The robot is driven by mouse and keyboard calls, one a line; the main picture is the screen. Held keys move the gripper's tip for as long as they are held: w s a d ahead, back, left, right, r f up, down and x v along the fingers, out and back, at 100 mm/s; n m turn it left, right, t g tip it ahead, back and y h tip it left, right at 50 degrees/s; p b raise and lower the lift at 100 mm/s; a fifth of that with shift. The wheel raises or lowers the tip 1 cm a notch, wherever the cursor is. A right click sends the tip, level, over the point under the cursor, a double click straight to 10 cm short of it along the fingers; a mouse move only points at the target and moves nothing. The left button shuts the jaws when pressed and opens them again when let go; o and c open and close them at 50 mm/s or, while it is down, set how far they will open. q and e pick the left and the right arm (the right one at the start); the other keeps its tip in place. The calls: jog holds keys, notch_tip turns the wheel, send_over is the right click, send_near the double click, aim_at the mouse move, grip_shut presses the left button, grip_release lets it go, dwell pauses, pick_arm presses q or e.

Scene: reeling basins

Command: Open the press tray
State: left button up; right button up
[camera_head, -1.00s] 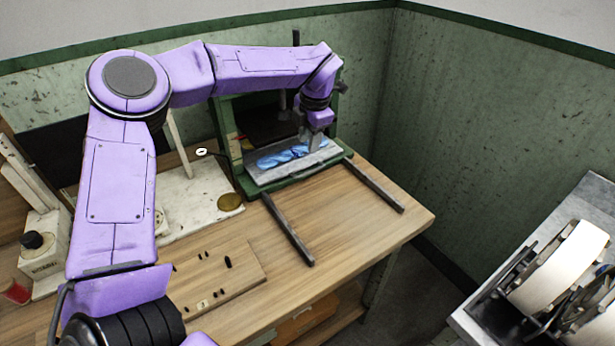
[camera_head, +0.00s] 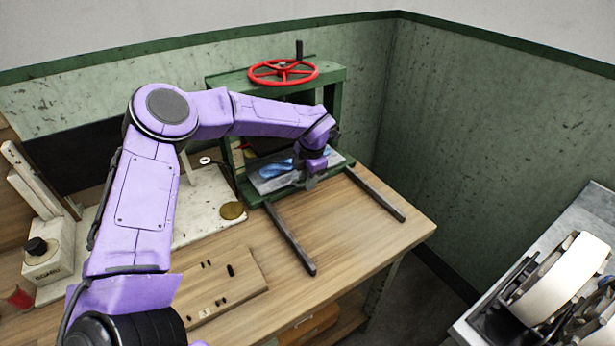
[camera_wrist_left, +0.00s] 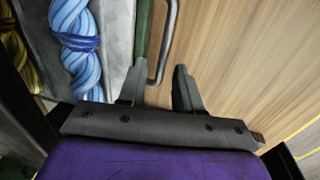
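The press (camera_head: 337,100) is a green frame with a red handwheel (camera_head: 284,72) on top, standing at the back of the wooden bench. Its grey press tray (camera_head: 263,187) sits at the base, with a blue twisted hank (camera_head: 276,169) on it. In the left wrist view, the tray (camera_wrist_left: 117,35) has a green front edge and a grey bar handle (camera_wrist_left: 169,40). My left gripper (camera_head: 311,184) is at the tray's front; the wrist view shows its fingers (camera_wrist_left: 158,75) open, with the handle's end between them. I cannot tell whether they touch it. My right gripper is not in view.
Two dark rails (camera_head: 290,238) (camera_head: 375,194) run forward from the press over the bench (camera_head: 345,235), with clear bench between them. A wooden board (camera_head: 225,285) lies at the front left. A white reel (camera_head: 560,275) stands on a separate table at the right.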

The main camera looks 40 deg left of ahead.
pick_arm(q)
grip_shut()
dwell(1.2)
